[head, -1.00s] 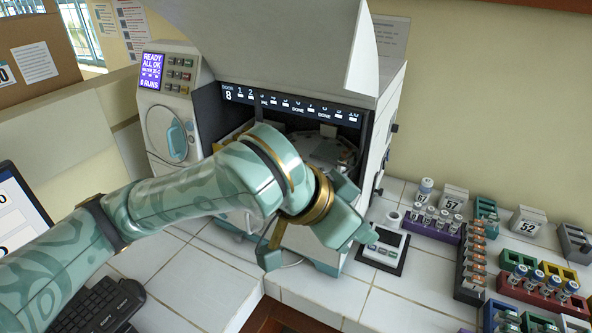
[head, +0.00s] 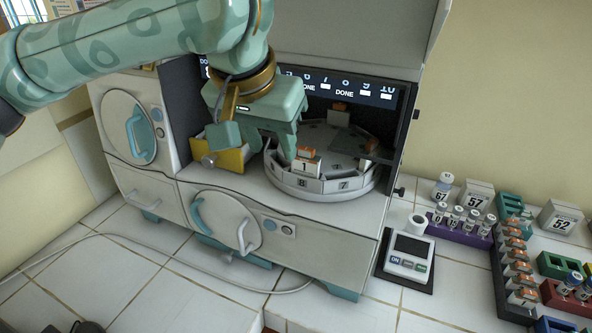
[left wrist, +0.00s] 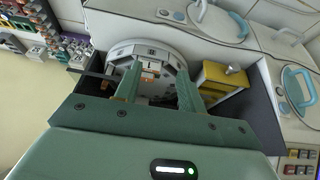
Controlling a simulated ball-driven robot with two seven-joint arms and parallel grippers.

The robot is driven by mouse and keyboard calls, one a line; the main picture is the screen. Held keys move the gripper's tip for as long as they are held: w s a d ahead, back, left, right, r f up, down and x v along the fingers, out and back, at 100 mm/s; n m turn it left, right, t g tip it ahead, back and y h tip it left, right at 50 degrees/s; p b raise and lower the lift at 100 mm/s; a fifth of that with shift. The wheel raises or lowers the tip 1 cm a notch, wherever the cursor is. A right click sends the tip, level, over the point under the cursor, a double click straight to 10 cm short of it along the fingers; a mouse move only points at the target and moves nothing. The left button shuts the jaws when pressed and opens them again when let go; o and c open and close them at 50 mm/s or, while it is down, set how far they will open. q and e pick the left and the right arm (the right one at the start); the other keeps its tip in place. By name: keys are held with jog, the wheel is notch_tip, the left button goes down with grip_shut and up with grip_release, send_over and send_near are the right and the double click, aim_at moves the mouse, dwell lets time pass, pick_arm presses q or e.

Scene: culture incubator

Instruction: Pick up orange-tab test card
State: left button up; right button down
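A white test card with an orange tab (head: 307,153) stands on the round white carousel (head: 320,192) inside the open chamber, just behind the label "1". Other orange tabs show farther back on the carousel (head: 339,107). My left gripper (head: 284,150) reaches down into the chamber beside the front orange-tab card. In the left wrist view its two fingers (left wrist: 158,82) are apart, with an orange-tabbed card (left wrist: 150,73) showing in the gap between them. I cannot tell whether a finger touches the card. My right gripper is in neither view.
A yellow drawer or bin (head: 228,158) sits left of the carousel. The raised hood (head: 350,35) and numbered display strip (head: 350,85) are above. A small scale (head: 408,258) and racks of vials (head: 462,228) stand on the tiled counter to the right.

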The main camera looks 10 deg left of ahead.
pick_arm(q)
send_near(306, 148)
notch_tip(306, 148, down, 3)
jog(key=s+d, duration=0.1)
jog(key=w+f+b, duration=0.1)
jog(key=f, duration=0.1)
jog(key=w+f+b, duration=0.2)
jog(key=shift+w, duration=0.25)
jog(key=shift+w+a+f+b, duration=0.15)
jog(key=shift+w+f+b, duration=0.05)
jog(key=shift+f+b, duration=0.1)
jog(key=shift+r, duration=0.25)
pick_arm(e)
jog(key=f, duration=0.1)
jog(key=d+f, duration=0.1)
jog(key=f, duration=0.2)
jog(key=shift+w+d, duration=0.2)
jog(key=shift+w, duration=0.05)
pick_arm(q)
jog(key=shift+s, duration=0.15)
grip_shut()
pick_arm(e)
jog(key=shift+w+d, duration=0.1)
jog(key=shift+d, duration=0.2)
